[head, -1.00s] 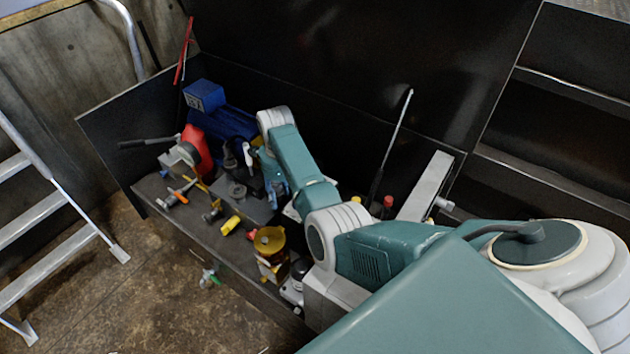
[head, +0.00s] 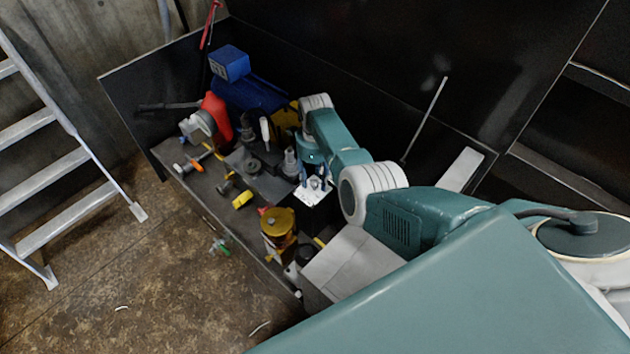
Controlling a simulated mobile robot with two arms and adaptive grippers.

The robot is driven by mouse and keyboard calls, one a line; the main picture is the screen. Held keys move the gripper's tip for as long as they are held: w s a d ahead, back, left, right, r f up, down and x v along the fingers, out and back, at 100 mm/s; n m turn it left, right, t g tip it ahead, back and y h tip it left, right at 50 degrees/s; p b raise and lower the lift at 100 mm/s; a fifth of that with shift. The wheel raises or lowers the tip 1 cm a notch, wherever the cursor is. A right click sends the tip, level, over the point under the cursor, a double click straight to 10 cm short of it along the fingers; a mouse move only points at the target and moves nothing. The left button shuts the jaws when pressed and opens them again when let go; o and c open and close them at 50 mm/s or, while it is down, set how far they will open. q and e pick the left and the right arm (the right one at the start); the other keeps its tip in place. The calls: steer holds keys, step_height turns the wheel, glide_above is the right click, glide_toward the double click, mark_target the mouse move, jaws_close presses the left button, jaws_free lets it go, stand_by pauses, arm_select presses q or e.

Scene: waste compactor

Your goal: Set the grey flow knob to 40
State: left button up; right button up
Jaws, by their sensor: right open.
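A small grey knob (head: 315,184) stands on a white dial plate (head: 311,197) on top of a dark block, in the middle of the bench. The plate has fine marks, but its numbers are too small to read. The gripper partly hides the knob and the back of the plate. My left gripper is not in view.
A brass-coloured cylinder (head: 277,222) stands in front. A blue motor (head: 250,95) is behind. A ladder (head: 62,170) stands at the left; the floor between is mostly clear.

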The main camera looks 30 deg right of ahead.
steer(key=shift+f, duration=0.4)
steer(key=shift+a+f, duration=0.1)
steer(key=shift+f, duration=0.05)
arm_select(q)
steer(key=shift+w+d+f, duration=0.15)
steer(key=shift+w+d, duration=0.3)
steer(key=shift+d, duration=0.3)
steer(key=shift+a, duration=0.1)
arm_select(e)
jaws_close()
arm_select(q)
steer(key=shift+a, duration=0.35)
